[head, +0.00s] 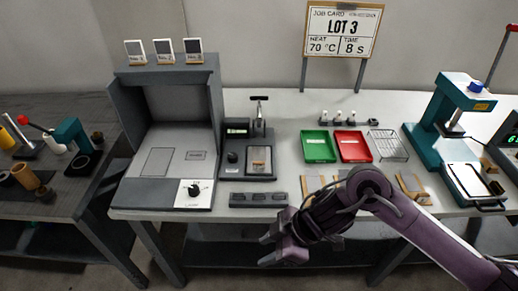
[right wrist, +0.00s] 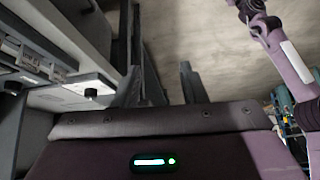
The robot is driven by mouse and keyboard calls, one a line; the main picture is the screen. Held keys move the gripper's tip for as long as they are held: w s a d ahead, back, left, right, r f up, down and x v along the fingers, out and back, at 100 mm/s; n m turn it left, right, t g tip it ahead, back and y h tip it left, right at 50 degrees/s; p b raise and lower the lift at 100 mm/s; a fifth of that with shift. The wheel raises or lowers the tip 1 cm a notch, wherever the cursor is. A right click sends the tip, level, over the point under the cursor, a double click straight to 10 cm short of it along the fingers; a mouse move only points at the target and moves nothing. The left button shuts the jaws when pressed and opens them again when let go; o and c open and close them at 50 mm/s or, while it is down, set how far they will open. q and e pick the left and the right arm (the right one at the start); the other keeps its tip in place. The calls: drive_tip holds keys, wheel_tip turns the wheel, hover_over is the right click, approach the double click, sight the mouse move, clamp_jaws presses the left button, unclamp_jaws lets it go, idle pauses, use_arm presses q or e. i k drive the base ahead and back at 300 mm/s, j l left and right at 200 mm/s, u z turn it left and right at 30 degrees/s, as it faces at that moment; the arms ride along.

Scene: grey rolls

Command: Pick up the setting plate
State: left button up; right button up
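I cannot tell for sure which thing is the setting plate. A small light plate (head: 259,159) sits on the dark press device (head: 236,170) in the middle of the table. Flat grey plates on tan boards lie near the front edge, one left of my right arm (head: 314,187) and one right of it (head: 412,184); another is partly hidden behind the arm. My right gripper (head: 267,250) is open and empty, below and in front of the table's front edge. Its two fingers stand apart in the right wrist view (right wrist: 160,88). My left gripper does not show.
A grey lamp booth (head: 165,140) stands at the left, with a dark slotted bar (head: 258,200) at the front edge. Green (head: 318,146) and red (head: 352,146) trays and a wire rack (head: 388,145) lie mid-table. A teal press (head: 440,115) stands right.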

sight(258, 157)
drive_tip(key=i, duration=1.15)
